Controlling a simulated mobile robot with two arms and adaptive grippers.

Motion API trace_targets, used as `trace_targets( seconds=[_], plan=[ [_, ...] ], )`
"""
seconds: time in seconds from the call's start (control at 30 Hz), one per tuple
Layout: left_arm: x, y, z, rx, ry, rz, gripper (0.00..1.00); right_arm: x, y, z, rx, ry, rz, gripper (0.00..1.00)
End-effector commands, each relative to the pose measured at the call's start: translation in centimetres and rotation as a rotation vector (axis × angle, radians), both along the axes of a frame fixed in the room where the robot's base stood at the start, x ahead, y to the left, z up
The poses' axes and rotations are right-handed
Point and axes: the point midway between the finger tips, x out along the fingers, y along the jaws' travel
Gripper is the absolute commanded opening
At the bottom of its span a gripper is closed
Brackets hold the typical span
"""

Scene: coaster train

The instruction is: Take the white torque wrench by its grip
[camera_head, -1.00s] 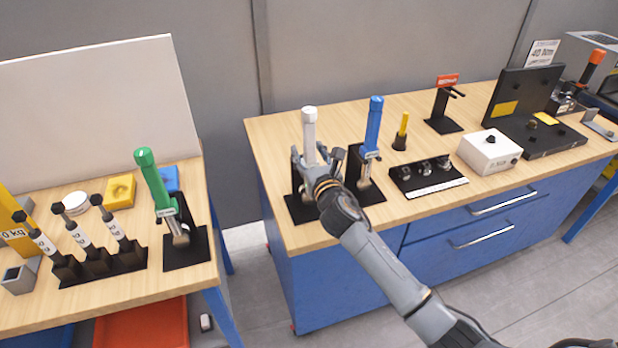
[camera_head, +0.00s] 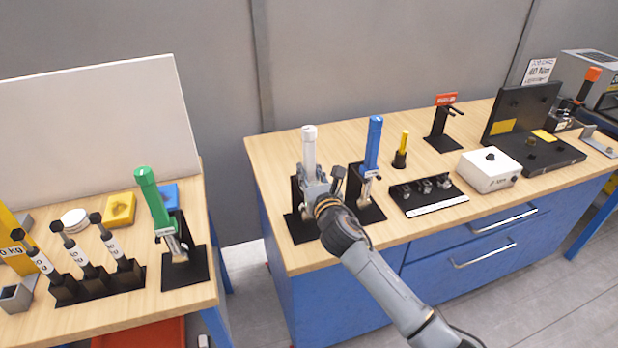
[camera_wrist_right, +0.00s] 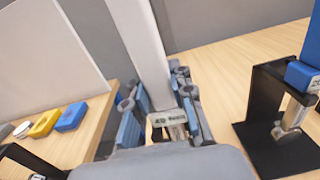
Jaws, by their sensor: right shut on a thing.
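The white torque wrench (camera_head: 309,146) stands upright in its black stand (camera_head: 298,226) near the left end of the blue workbench. My right gripper (camera_head: 314,178) is shut on the wrench at the lower part of its white grip. In the right wrist view the white grip (camera_wrist_right: 142,50) rises between the two fingers (camera_wrist_right: 160,112), with a small lettered label and a metal part below it. The palm hides the wrench's lower end. My left gripper is not in view.
A blue wrench (camera_head: 372,145) in its own black stand is close on the right. A green wrench (camera_head: 151,196) stands on the left table. A socket tray (camera_head: 430,206) and a white box (camera_head: 489,170) lie further right. A gap separates the two tables.

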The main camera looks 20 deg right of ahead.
Motion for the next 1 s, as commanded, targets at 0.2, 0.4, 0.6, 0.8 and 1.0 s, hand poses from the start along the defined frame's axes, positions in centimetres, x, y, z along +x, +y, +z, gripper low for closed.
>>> trace_targets(
  seconds=[0.2, 0.4, 0.6, 0.8, 1.0],
  plan=[
    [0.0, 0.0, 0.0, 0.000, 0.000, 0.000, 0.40, 0.1, 0.0, 2.3, -0.002, -0.013, 0.002, 0.00],
    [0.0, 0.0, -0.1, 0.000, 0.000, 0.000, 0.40, 0.0, 0.0, 3.8, -0.002, -0.012, 0.002, 0.00],
    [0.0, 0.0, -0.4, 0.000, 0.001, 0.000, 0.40, -1.7, 0.0, 3.6, -0.001, -0.010, 0.001, 0.00],
    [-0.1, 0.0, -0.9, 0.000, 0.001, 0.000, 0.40, -4.0, 0.0, 3.5, -0.001, -0.011, 0.002, 0.00],
    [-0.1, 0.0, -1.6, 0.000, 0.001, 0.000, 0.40, -7.8, 0.0, 3.4, -0.002, -0.010, 0.003, 0.00]
  ],
)
